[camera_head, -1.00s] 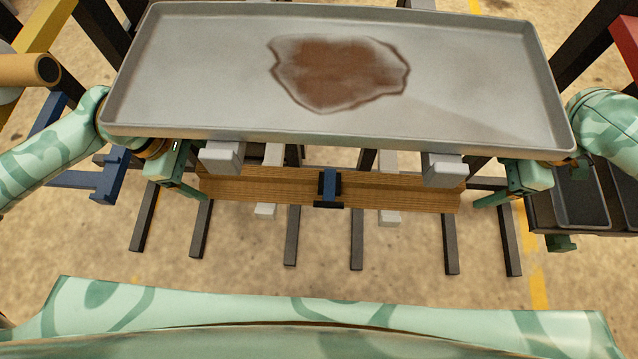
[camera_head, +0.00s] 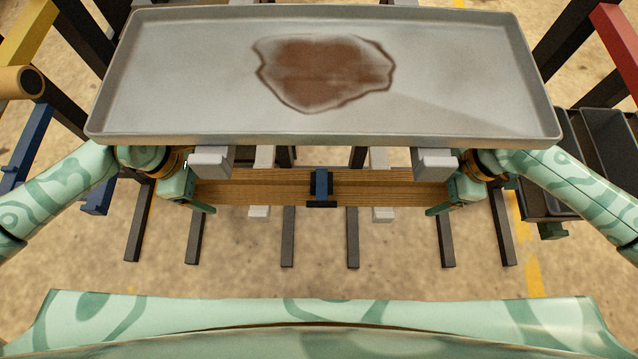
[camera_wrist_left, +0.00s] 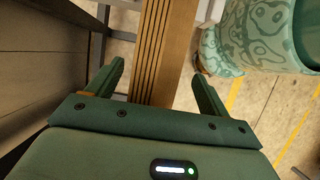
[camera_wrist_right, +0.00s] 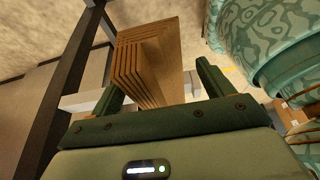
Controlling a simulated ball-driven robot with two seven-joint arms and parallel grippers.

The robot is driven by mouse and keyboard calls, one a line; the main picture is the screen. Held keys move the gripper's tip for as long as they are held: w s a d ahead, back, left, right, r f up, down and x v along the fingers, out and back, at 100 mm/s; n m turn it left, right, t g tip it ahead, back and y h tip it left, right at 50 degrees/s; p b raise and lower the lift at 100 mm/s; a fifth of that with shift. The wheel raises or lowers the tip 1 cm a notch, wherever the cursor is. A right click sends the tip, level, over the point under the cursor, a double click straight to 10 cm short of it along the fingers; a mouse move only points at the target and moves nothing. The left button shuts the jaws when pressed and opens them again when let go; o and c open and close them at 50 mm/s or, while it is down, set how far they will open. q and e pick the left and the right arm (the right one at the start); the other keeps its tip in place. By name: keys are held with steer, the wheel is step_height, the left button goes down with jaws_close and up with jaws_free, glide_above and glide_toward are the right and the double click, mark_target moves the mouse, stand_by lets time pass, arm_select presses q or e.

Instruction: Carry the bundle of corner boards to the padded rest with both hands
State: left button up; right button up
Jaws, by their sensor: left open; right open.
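The bundle of corner boards (camera_head: 265,188) is a long brown stack with a dark blue strap (camera_head: 321,188) around its middle. It lies level below the front edge of a large tray, across pale bars. My left gripper (camera_head: 203,207) is open at its left end; in the left wrist view the bundle (camera_wrist_left: 160,50) runs between the spread fingers (camera_wrist_left: 158,80). My right gripper (camera_head: 438,210) is open at its right end; in the right wrist view the layered boards (camera_wrist_right: 150,60) show between the fingers (camera_wrist_right: 158,82). I cannot tell which part is the padded rest.
A grey tray (camera_head: 200,60) with a brown stain stands above and behind the bundle. Pale grey blocks (camera_head: 211,163) and (camera_head: 435,164) sit under its front edge. Dark bars (camera_head: 288,235) stick out below. Dark bins (camera_head: 608,140) stand at the right. Open floor lies in front.

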arm_select(q)
jaws_close()
arm_select(e)
jaws_close()
arm_select(q)
steer(key=shift+w+r, duration=0.1)
steer(key=shift+r, duration=0.1)
arm_select(e)
steer(key=shift+w+r, duration=0.1)
steer(key=shift+r, duration=0.1)
